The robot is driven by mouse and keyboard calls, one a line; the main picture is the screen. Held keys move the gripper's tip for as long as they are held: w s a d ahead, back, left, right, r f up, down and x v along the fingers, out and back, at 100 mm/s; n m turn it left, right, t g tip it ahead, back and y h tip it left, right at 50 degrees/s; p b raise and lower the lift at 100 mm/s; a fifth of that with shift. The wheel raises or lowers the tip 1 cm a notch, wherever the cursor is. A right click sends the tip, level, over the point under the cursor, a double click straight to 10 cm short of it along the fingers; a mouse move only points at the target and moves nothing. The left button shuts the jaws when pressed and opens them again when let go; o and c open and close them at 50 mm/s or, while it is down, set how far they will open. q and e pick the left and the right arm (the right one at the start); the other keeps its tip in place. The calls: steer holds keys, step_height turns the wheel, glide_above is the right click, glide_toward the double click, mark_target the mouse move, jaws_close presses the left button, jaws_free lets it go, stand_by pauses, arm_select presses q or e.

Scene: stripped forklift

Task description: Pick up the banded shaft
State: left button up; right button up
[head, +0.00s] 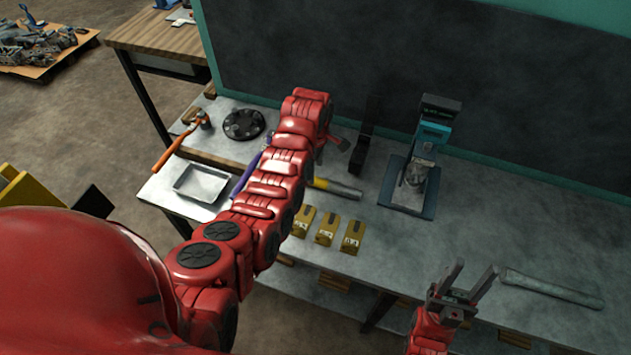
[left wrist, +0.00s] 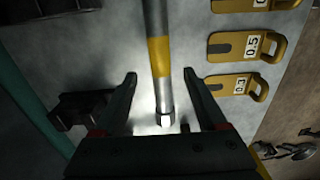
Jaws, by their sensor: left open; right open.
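The banded shaft (head: 343,190) is a grey metal rod with a yellow band, lying on the grey bench behind my left forearm. In the left wrist view the shaft (left wrist: 156,55) runs down from the top edge, its yellow band and bright end between the fingers. My left gripper (left wrist: 160,78) is open, with one finger on each side of the shaft and a gap to both. In the head view the left gripper (head: 333,145) is mostly hidden by its own wrist. My right gripper (head: 475,270) is open and empty above the bench at the lower right.
Several yellow numbered blocks (head: 326,229) stand near the shaft. A black bracket (head: 363,138) and a teal-and-black device (head: 418,165) stand behind. A plain grey rod (head: 551,288) lies at right. A tray (head: 202,183), a black disc (head: 244,124) and an orange-handled hammer (head: 180,143) are at left.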

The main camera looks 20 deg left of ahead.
mark_target(316, 179)
arm_select(q)
steer(key=shift+f+p, duration=0.35)
steer(key=shift+p, duration=0.1)
step_height(316, 179, down, 3)
steer(key=shift+r+p, duration=0.1)
steer(key=shift+p, duration=0.55)
steer(key=shift+f, duration=0.95)
jaws_close()
